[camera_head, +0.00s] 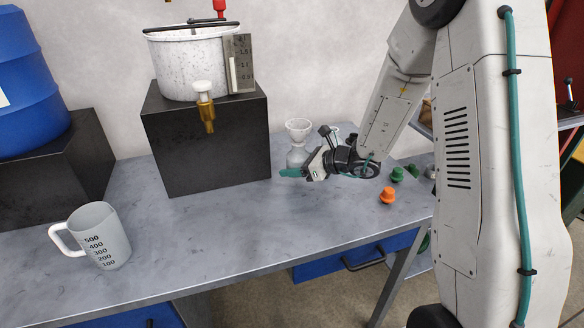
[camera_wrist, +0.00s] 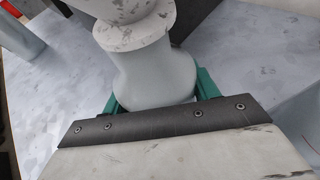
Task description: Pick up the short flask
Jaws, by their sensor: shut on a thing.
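The short flask (camera_head: 298,130) is whitish and speckled, with a flared mouth and a rounded body. It stands upright on or just over the grey workbench, right of the black block; I cannot tell whether its base touches the bench. My gripper (camera_head: 287,172) is beside the flask, with its green fingers around the lower body. In the wrist view the flask (camera_wrist: 145,65) fills the space between the green fingertips (camera_wrist: 155,100), one on each side. The gripper is shut on it. The far side of the flask is hidden.
A measuring jug (camera_head: 108,240) stands at the front left of the workbench (camera_head: 235,225). A white bucket with a brass tap (camera_head: 205,105) sits on a black block (camera_head: 205,145). An orange stopper (camera_head: 387,195) and green stoppers (camera_head: 398,173) lie right of my gripper. The bench middle is clear.

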